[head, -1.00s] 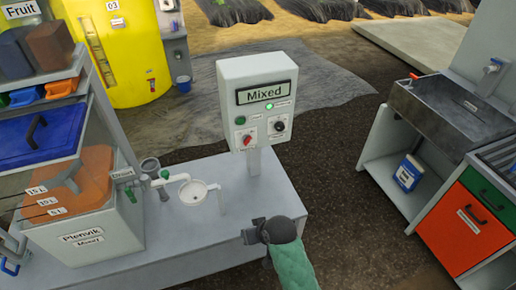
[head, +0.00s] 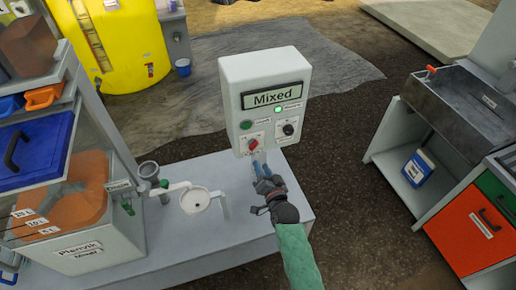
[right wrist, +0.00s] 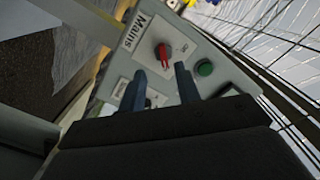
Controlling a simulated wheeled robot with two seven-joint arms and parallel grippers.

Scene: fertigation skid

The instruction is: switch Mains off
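In the right wrist view the red knob (right wrist: 164,55) sits on a white plate marked "Mains". My right gripper (head: 260,163) is just below and in front of the knob. In the right wrist view its two blue fingers (right wrist: 161,72) are apart, with the knob beyond the gap between their tips and nothing held. My left gripper is not in view.
A black knob (head: 288,129), a green button (head: 246,125) and a lit green lamp (head: 278,109) share the box face. A white pipe and cup (head: 195,200) and an orange-filled tank (head: 105,190) stand left on the bench. A sink (head: 470,115) is at right.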

